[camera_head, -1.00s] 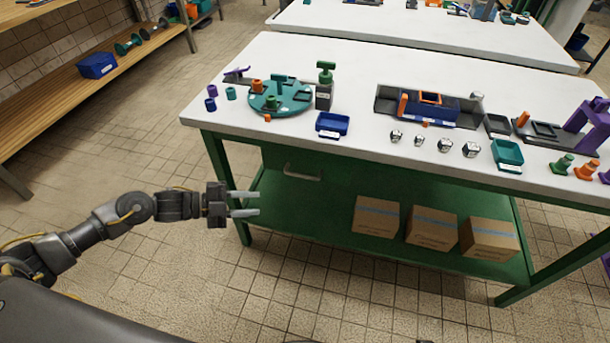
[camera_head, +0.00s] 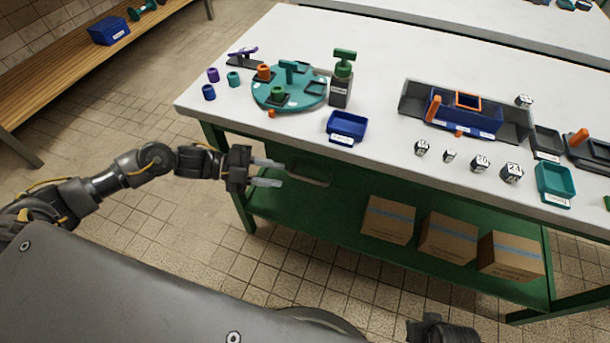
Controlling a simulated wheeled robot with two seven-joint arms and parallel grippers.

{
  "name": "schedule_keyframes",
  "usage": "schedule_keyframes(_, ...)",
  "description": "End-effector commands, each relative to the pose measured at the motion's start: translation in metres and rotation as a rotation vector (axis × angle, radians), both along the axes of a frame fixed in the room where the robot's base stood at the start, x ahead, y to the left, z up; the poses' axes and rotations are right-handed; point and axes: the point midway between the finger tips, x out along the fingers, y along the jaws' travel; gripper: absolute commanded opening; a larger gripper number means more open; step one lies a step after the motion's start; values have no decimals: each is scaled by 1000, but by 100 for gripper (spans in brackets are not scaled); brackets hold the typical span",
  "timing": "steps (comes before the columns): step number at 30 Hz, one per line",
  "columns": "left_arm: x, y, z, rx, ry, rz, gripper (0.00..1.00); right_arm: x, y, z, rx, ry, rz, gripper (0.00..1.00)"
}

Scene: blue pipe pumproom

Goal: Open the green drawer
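The green drawer (camera_head: 337,174) is under the left part of the white-topped workbench, with its front in shade. Its pale bar handle (camera_head: 310,181) runs across the front, and the drawer looks shut. My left gripper (camera_head: 282,173) is open, with two pale fingers one above the other, pointing right. Its fingertips appear just left of the handle in the picture, and nothing is between them. I cannot tell whether they touch the drawer. Part of my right gripper (camera_head: 440,331) shows at the bottom edge, with its fingers not clearly seen.
The bench top (camera_head: 385,75) holds a teal turntable (camera_head: 300,98), a blue tray (camera_head: 346,127) and several small parts. Cardboard boxes (camera_head: 388,220) stand on the green lower shelf (camera_head: 330,212). A wooden bench (camera_head: 70,75) is at upper left. Tiled floor lies open left of the workbench.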

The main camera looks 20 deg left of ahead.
Motion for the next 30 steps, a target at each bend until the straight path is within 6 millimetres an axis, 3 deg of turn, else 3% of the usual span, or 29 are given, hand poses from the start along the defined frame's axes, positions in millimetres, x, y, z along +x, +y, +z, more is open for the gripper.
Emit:
schedule_keyframes(6, 11, -40, -8, -2, -1, 0, 33, 0, 0, -1, 0, 1, 0, 36)
schedule_keyframes(13, 19, -69, -16, -1, 0, 3, 33, 0, 0, -2, 1, 1, 0, 36)
schedule_keyframes(26, 22, -78, -19, 1, 0, 4, 33, 0, 0, -2, 1, 0, -1, 36)
schedule_keyframes(30, 22, -78, -19, 1, 0, 4, 16, 0, 0, -2, 1, 0, -1, 36)
